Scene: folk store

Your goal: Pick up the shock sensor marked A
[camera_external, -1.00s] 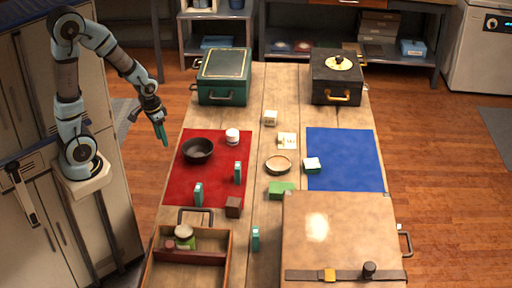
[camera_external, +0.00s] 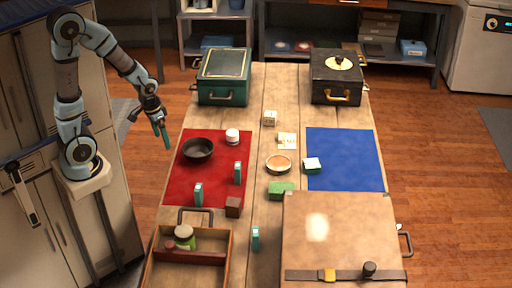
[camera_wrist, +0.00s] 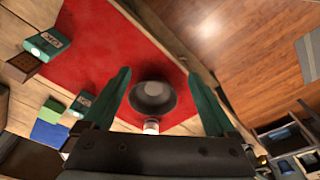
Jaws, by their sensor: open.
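Several small teal-green boxes stand on the table: one on the lower edge of the red mat (camera_external: 198,196), one on its right part (camera_external: 238,173), one beside the open wooden tray (camera_external: 255,239). In the wrist view, one teal box (camera_wrist: 47,43) shows a white label and another (camera_wrist: 82,103) stands nearer. I cannot read a letter A on any, so I cannot tell which is the marked sensor. My gripper (camera_external: 162,134) is raised left of the table, fingers pointing down.
A dark bowl (camera_external: 198,150) and white jar (camera_external: 232,136) stand on the red mat (camera_external: 217,142). A brown block (camera_external: 233,207), green piece (camera_external: 281,190) and white-topped blocks lie nearby. The blue mat (camera_external: 345,160) is mostly clear.

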